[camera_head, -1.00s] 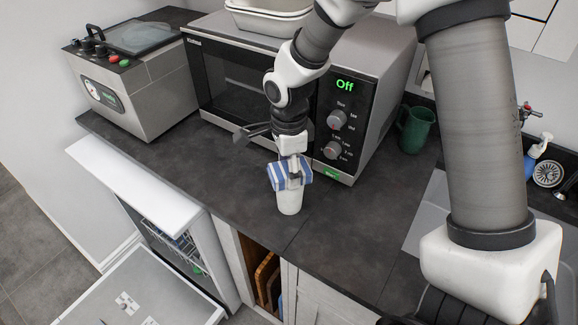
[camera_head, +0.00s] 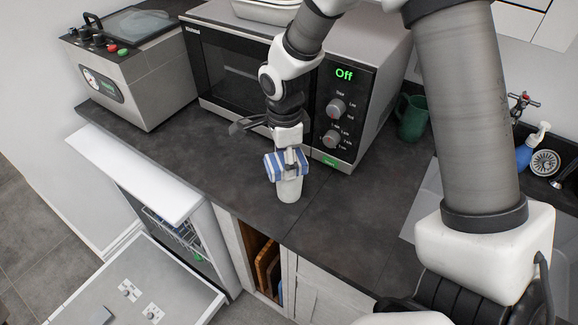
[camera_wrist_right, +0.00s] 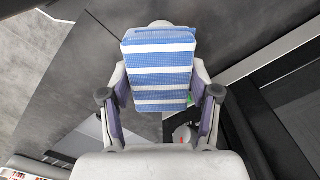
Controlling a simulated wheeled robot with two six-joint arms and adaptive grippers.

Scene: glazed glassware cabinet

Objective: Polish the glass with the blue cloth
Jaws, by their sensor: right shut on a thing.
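A pale, whitish glass (camera_head: 289,187) stands upright on the dark counter in front of the microwave. The blue-and-white striped cloth (camera_head: 287,164) is at the glass's top, and it fills the middle of the right wrist view (camera_wrist_right: 160,70). My right gripper (camera_head: 287,155) is shut on the cloth from above, with a finger on each side of it in the wrist view. The cloth hides the glass's rim, so I cannot tell whether it reaches inside. In the wrist view only a small pale edge (camera_wrist_right: 160,24) shows beyond the cloth. My left gripper is not in view.
The microwave (camera_head: 290,85) reading "Off" stands close behind the glass. A vacuum machine (camera_head: 135,75) is at the back left, a green mug (camera_head: 413,118) to the right. An open dishwasher (camera_head: 150,190) lies below the counter's front edge. The counter left of the glass is clear.

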